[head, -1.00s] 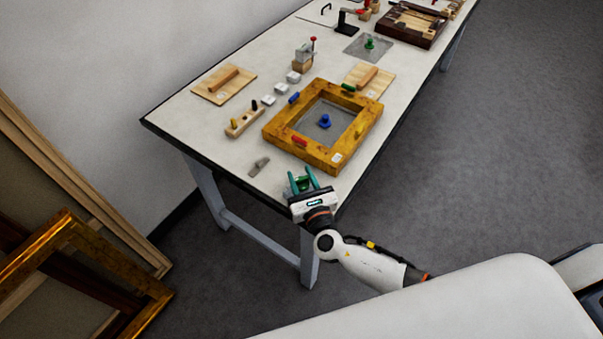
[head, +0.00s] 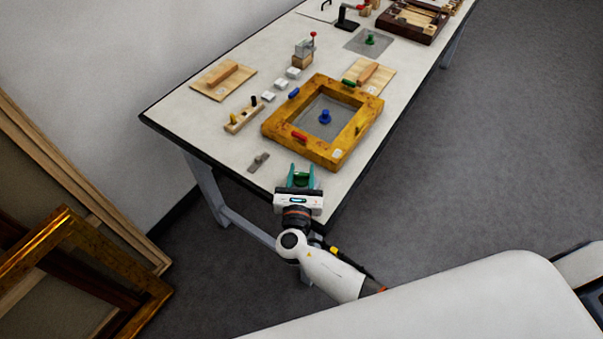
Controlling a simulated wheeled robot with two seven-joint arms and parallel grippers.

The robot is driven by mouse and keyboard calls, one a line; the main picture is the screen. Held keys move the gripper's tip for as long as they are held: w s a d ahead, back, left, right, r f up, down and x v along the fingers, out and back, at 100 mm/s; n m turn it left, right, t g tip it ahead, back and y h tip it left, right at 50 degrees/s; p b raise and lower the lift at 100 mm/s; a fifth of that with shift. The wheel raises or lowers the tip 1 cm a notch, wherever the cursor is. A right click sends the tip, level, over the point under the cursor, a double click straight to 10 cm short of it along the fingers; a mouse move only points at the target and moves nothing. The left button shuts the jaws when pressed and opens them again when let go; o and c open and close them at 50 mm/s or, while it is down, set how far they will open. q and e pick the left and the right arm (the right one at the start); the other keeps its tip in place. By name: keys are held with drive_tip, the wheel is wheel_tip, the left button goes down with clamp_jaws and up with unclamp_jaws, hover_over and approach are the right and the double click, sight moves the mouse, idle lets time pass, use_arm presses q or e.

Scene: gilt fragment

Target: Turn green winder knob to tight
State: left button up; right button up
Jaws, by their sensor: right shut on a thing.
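What the knob sits on, and any tight mark, cannot be made out. Another green knob (head: 370,39) stands on a grey plate at the far part of the table, apart from my gripper. My left gripper is not in view.
A gilt frame (head: 276,131) with coloured pieces and a blue knob (head: 325,117) lies just beyond my gripper. A small grey scraper-like piece (head: 259,161) lies to the left. A wooden peg block (head: 243,119) is further left. Frames (head: 75,262) lean at the lower left.

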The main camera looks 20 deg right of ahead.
drive_tip(key=o, duration=1)
drive_tip(key=b+v, duration=0.2)
drive_tip(key=v, duration=1)
drive_tip(key=shift+b, duration=0.35)
